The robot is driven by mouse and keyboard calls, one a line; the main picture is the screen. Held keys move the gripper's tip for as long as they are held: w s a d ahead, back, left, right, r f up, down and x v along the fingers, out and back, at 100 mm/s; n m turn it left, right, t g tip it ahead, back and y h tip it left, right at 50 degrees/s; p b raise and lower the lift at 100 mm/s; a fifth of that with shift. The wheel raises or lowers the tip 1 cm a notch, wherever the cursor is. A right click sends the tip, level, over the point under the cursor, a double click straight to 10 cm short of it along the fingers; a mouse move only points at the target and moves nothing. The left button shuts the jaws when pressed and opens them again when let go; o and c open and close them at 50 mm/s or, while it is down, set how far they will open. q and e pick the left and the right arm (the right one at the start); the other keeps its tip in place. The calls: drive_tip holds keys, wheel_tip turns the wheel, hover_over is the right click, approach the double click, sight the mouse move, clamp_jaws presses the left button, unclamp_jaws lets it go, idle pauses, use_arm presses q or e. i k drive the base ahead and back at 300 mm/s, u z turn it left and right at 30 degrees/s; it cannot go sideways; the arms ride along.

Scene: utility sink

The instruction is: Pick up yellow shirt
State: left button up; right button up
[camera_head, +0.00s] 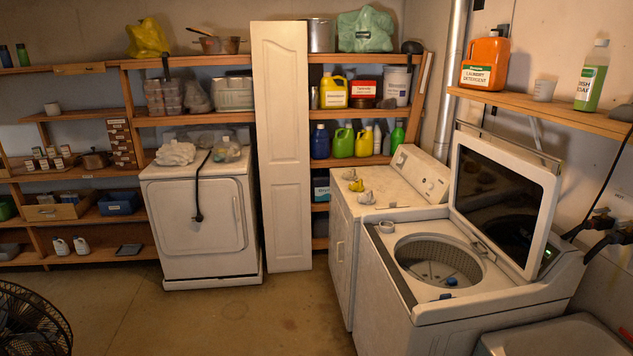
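No garment is plainly recognisable as a yellow shirt. A small crumpled yellow item (357,185) lies on top of the white machine (386,192) left of the open washer; it is too small to tell what it is. A larger crumpled yellow bundle (147,38), like a bag or cloth, sits on the top shelf at the back left. Neither of my grippers is in view, and nothing shows held.
The top-loading washer (412,313) has its lid (503,199) raised and an open drum. A white front-door machine (202,226) stands at the back. A tall white door panel (281,145) leans on the shelves. A fan (33,322) is at lower left. The middle floor is clear.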

sight(354, 186)
drive_tip(key=u, duration=0.65)
drive_tip(key=i, duration=1.95)
drive_tip(key=u, duration=0.3)
drive_tip(key=i, duration=2)
drive_tip(key=z, duration=1.1)
drive_tip(key=i, duration=1.55)
drive_tip(key=z, duration=0.85)
